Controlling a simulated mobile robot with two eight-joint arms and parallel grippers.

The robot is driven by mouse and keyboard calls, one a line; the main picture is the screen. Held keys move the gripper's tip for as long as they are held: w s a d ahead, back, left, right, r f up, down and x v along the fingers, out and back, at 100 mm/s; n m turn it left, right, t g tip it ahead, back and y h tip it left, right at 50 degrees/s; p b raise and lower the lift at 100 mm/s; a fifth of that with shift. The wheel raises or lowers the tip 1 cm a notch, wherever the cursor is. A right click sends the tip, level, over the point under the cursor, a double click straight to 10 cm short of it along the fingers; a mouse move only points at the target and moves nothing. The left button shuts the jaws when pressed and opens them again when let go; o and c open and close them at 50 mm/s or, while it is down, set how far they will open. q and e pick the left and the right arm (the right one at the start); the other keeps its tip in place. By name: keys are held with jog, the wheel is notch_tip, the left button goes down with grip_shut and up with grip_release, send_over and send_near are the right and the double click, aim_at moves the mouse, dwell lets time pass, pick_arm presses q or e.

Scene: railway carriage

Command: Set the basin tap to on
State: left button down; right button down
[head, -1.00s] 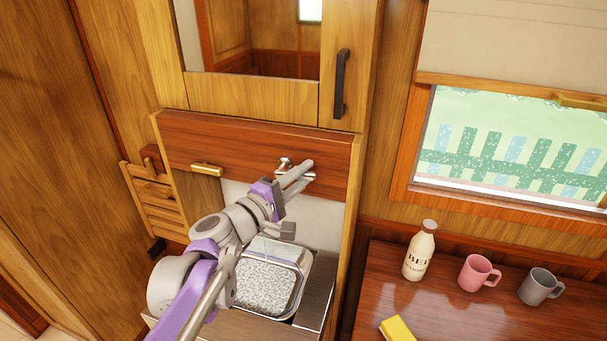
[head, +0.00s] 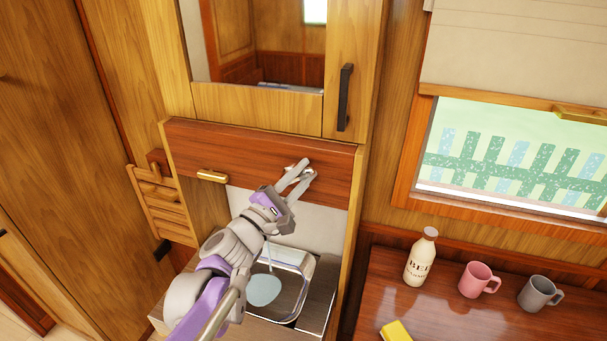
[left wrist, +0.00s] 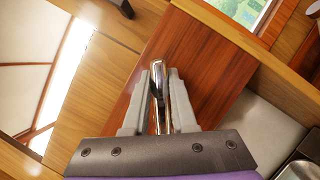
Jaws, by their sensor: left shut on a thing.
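The basin tap is a chrome fitting on the red-brown wooden panel above the basin. Its chrome lever (left wrist: 157,85) shows between my fingers in the left wrist view. My left gripper (head: 303,172) is shut on that lever, and its fingers hide most of the tap in the head view. The metal basin (head: 300,259) is below, partly behind my left arm. A thin pale line runs down into it, and a smooth pale-blue patch (head: 263,290) lies on its floor, looking like water. My right gripper is not in view.
A mirrored cabinet with a dark handle (head: 345,97) is above the panel. A brass handle (head: 212,176) is on the panel's left. A table at right holds a cream bottle (head: 421,257), pink mug (head: 475,279), grey mug (head: 538,293) and yellow block (head: 396,331).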

pick_arm(q)
jog(key=c, duration=0.7)
grip_release()
jog(key=b+v, duration=0.1)
jog(key=v, duration=0.9)
jog(key=shift+s+a+f, duration=0.1)
jog(key=shift+s+a, duration=0.15)
jog(key=shift+s, duration=0.05)
jog(key=s+d+f+m+g+y, duration=0.1)
jog(key=s+d+f+m+g, duration=0.2)
jog(key=s+f+m+g, duration=0.5)
jog(key=s+a+f+m+g+y, duration=0.1)
jog(key=s+a+f+m+y, duration=0.15)
jog(key=f, duration=0.45)
jog(key=s+a+f+m+g+y, duration=0.1)
jog(key=s+a+f+m+y, duration=0.2)
jog(key=f, duration=0.4)
jog(key=s+a+f+m+y, duration=0.1)
jog(key=s+a+f+y, duration=0.1)
jog(key=s+a+f+m+y, duration=0.1)
jog(key=s+a+y, duration=0.1)
jog(key=a, duration=0.1)
jog(key=s+a+f+m+y, duration=0.1)
jog(key=s+a+f+y, duration=0.1)
jog(key=a, duration=0.1)
jog(key=shift+s+a+f+m+g, duration=0.1)
jog(key=shift+a+f+m+g, duration=0.1)
jog(key=shift+f+m+g, duration=0.15)
